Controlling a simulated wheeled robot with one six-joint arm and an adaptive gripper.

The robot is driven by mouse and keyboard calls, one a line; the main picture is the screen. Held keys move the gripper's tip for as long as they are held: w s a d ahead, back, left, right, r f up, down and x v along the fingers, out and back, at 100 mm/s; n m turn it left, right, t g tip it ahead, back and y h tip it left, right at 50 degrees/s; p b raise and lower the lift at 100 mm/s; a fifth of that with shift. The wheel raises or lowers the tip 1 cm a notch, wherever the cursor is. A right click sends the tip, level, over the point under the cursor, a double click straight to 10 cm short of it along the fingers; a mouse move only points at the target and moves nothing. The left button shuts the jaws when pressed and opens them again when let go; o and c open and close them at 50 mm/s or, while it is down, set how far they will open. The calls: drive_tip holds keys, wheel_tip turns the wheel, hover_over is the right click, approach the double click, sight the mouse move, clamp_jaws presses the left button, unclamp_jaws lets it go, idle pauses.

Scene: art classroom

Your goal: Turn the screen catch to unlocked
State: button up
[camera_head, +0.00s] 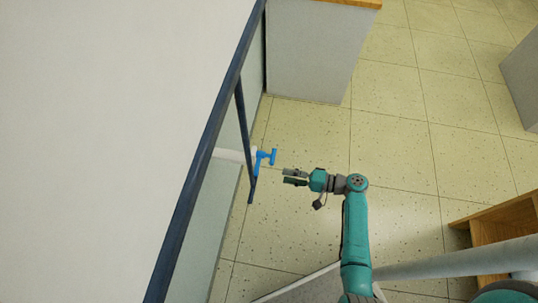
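The screen catch is a small blue T-shaped handle (265,158) on the dark-framed screen (207,150) at the left. Its crossbar stands out towards the right, near a white tube that shows behind the frame. My gripper (284,176) is just right of and slightly below the handle, apart from it. Its two dark fingers point left towards the handle, with a gap between them and nothing held. My teal arm comes up from the bottom of the picture. Any marking for locked or unlocked is too small to see.
A white cabinet (315,50) with a wooden top stands behind the screen at the top. A wooden shelf unit (500,225) is at the lower right, and a grey block (522,70) at the right edge. The tiled floor (420,130) between them is clear.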

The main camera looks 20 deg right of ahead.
drive_tip(key=y, duration=0.2)
approach(269, 155)
drive_tip(key=shift+n, duration=0.4)
drive_tip(key=x, duration=1)
drive_tip(key=shift+f, duration=0.35)
clamp_jaws()
